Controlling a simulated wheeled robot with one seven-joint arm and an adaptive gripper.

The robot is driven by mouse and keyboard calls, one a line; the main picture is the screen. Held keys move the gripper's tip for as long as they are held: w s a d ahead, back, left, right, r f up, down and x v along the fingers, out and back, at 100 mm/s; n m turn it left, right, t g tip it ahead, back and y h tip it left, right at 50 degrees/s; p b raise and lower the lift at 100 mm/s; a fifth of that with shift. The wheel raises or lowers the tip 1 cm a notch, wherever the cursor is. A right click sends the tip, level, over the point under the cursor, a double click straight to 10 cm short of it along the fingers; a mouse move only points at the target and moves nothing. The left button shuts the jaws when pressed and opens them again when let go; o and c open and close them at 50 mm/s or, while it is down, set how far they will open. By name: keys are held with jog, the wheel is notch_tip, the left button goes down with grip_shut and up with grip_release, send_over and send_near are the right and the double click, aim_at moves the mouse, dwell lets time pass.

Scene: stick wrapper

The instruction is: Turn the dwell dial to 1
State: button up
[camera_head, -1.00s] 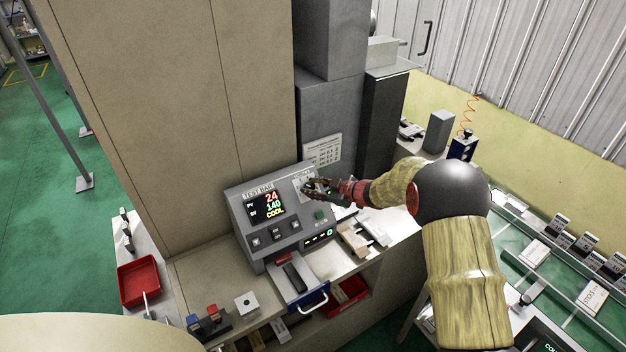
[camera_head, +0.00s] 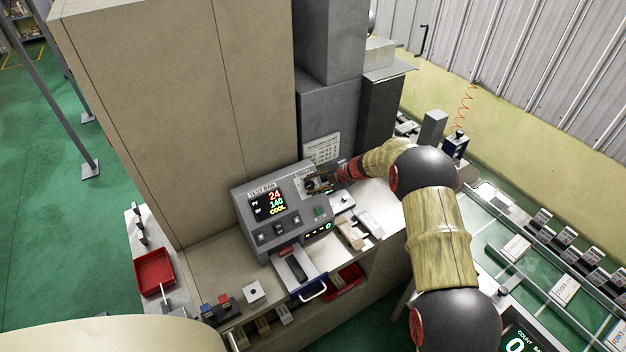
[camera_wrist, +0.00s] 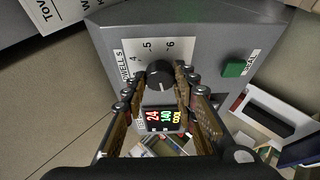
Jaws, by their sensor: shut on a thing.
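The dwell dial (camera_wrist: 160,70) is a round black knob on a pale scale plate (camera_wrist: 132,56) on the grey test bar box (camera_head: 248,222). In the wrist view the scale numbers 4, 5 and 6 show above the knob. The lower part of the scale is hidden, and I cannot tell for sure where the pointer is. My gripper (camera_wrist: 162,82) is shut on the knob, with one finger on each side of it.
The box's display (camera_head: 269,203) reads 24, 140 and COOL. A green button (camera_wrist: 234,68) lies right of the dial. A red tray (camera_head: 154,271) stands at the left. A tall cabinet and grey column rise behind.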

jog(key=shift+n+g+h+p, duration=0.3)
jog(key=shift+n+g+p, duration=0.1)
jog(key=shift+n+p, duration=0.5)
jog(key=shift+n, duration=0.3)
jog(key=o, duration=1.1)
jog(key=shift+o, duration=0.2)
jog(key=v, duration=1.2)
jog(key=shift+a, duration=0.1)
